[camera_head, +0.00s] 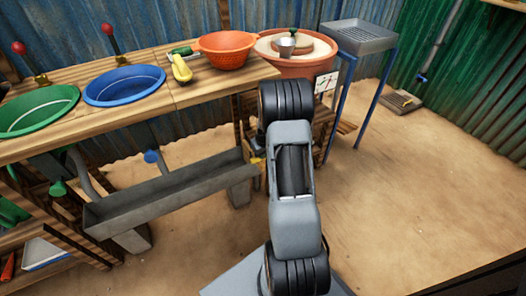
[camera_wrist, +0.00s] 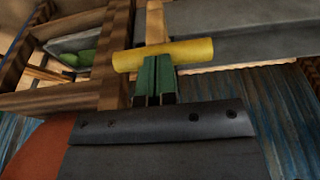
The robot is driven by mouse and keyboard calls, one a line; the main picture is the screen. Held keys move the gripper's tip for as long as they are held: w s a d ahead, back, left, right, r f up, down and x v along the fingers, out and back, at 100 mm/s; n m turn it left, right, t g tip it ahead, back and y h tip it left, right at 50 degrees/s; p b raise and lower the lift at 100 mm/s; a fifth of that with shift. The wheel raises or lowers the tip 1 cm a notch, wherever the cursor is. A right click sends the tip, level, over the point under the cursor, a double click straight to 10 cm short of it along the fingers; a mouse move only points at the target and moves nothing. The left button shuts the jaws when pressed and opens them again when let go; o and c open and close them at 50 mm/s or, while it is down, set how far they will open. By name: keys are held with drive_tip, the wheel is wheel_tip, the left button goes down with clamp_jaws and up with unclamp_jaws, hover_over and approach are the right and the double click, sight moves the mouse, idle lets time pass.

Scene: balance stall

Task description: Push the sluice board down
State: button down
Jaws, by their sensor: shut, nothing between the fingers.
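The sluice board shows in the wrist view as a pale wooden shaft (camera_wrist: 155,22) with a yellow crossbar handle (camera_wrist: 180,52). In the head view only a small yellow bit (camera_head: 257,183) shows by the right end of the grey trough, beside my arm. My gripper (camera_wrist: 157,68) is shut and empty, its green and black fingers together. The fingertips are at the middle of the yellow handle; they look touching or very close, but I cannot tell which. In the head view my arm hides most of the gripper and the board.
The long grey trough (camera_head: 170,195) runs below the wooden counter (camera_head: 215,85). On the counter are a blue pan (camera_head: 124,85), a green pan (camera_head: 36,110) and an orange colander (camera_head: 226,50). An orange tub (camera_head: 300,66) and a blue-legged stand (camera_head: 360,38) are behind.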

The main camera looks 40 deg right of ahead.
drive_tip(key=shift+s+f, duration=0.1)
drive_tip(key=shift+f, duration=0.2)
drive_tip(key=p+v, duration=0.6)
drive_tip(key=v, duration=0.8)
drive_tip(key=shift+w+r, duration=0.2)
drive_tip(key=shift+r, duration=0.1)
drive_tip(key=s+a+r+p, duration=0.5)
drive_tip(key=a+r+p, duration=0.2)
drive_tip(key=r, duration=0.5)
drive_tip(key=s+a+r+n+p, duration=0.1)
drive_tip(key=s+a+r+p, duration=0.4)
drive_tip(key=r, duration=0.8)
drive_tip(key=s+a+r+t+p, duration=0.1)
drive_tip(key=s+a+r+p, duration=0.4)
drive_tip(key=a+r+p, duration=0.5)
wheel_tip(320, 180, up, 3)
drive_tip(key=shift+a+r+n+p, duration=0.1)
drive_tip(key=shift+a+n+p, duration=0.2)
drive_tip(key=shift+p, duration=0.65)
drive_tip(key=shift+s, duration=0.1)
